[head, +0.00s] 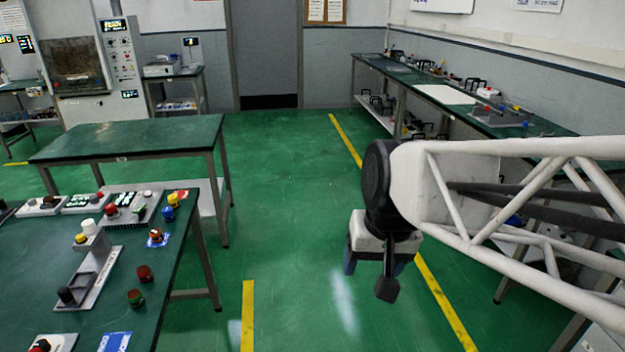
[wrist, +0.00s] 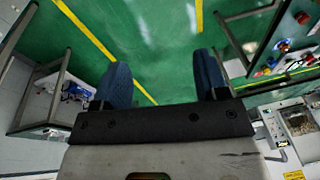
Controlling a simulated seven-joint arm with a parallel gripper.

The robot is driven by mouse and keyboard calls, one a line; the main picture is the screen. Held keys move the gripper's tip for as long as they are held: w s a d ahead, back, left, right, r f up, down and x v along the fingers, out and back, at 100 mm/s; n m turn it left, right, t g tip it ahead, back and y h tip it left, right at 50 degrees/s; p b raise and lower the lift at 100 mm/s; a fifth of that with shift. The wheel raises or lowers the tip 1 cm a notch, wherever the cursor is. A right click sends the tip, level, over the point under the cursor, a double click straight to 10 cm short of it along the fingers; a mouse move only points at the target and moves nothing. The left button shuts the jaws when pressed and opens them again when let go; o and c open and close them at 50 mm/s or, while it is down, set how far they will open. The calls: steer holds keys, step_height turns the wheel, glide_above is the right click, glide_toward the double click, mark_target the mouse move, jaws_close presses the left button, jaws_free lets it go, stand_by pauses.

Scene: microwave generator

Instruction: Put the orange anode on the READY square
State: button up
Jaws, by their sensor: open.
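My gripper (head: 374,268) hangs over the green floor to the right of the near table, well apart from it. In the wrist view, its two blue fingers (wrist: 161,82) stand wide apart with nothing between them. A small orange-topped piece (head: 156,233), perhaps the orange anode, stands on a blue-and-white square (head: 158,243) near the table's right edge. Another blue square (head: 115,342) with white marks lies at the bottom of the head view, partly cut off. The lettering is too small to read, so I cannot tell which square is READY.
The near table (head: 60,265) also carries a brown-red piece (head: 145,272), a green-and-red piece (head: 135,297), a grey holder (head: 95,278) and several button boxes. An empty green table (head: 130,138) stands behind. A long bench (head: 450,95) runs along the right wall. The floor between is clear.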

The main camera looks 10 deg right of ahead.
steer(key=s+d+f+n+h, duration=0.1)
steer(key=s+d, duration=0.1)
steer(key=s, duration=0.3)
steer(key=shift+s+d+f, duration=0.15)
steer(key=shift+d+f, duration=0.05)
steer(key=shift+d, duration=0.05)
stand_by(1.2)
